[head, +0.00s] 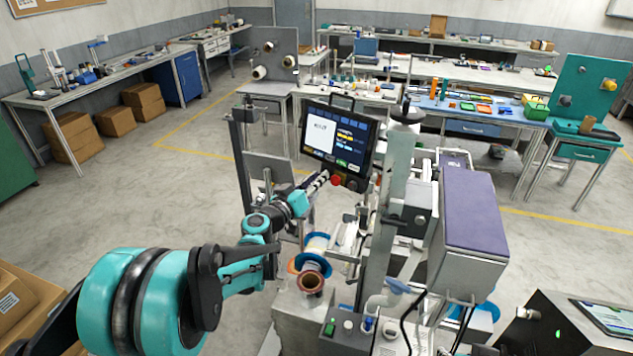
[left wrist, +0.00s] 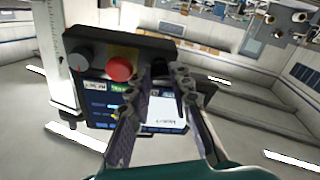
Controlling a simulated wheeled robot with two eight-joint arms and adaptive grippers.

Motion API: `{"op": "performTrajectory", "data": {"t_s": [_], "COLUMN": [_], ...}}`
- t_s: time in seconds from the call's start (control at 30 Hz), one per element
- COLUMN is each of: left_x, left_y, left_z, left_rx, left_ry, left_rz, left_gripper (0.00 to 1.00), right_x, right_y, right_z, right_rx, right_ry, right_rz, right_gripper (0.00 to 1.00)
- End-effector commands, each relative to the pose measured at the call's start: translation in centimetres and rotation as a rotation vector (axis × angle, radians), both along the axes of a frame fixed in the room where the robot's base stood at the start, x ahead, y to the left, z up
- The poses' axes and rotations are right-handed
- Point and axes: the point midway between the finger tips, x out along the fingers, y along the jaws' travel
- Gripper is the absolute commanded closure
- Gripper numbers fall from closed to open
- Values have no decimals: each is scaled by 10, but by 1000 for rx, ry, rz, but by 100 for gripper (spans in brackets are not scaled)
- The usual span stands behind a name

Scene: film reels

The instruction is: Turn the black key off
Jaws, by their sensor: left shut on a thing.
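The control panel (head: 338,138) with a lit screen stands on the machine. Along its lower edge are a red button (head: 336,181) and a black knob. My left gripper (head: 324,177) reaches that edge, just left of the red button. In the left wrist view, the panel appears upside down, with the red button (left wrist: 120,68) and the black knob (left wrist: 78,60) left of the fingertips (left wrist: 166,72). The fingers are shut on the black key (left wrist: 163,66), a small dark piece mostly hidden between them. The key's angle cannot be told. My right gripper is out of view.
A metal column (head: 402,170) and a grey-purple machine box (head: 475,225) stand right of the panel. Film reels (head: 312,262) sit below my left forearm.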

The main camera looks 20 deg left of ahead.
Motion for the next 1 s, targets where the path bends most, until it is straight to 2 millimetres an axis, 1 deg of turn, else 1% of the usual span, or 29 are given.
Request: {"op": "performTrajectory", "data": {"t_s": [0.4, 1.0], "left_x": [-1, 0], "left_y": [-3, -3], "left_z": [2, 5], "left_rx": [-357, -844], "left_ry": [145, 340], "left_rz": [82, 194], "left_gripper": [100, 100], "right_x": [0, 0], "right_y": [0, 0], "right_z": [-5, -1], "right_rx": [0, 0], "right_ry": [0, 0], "right_rz": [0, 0], "right_gripper": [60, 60]}}
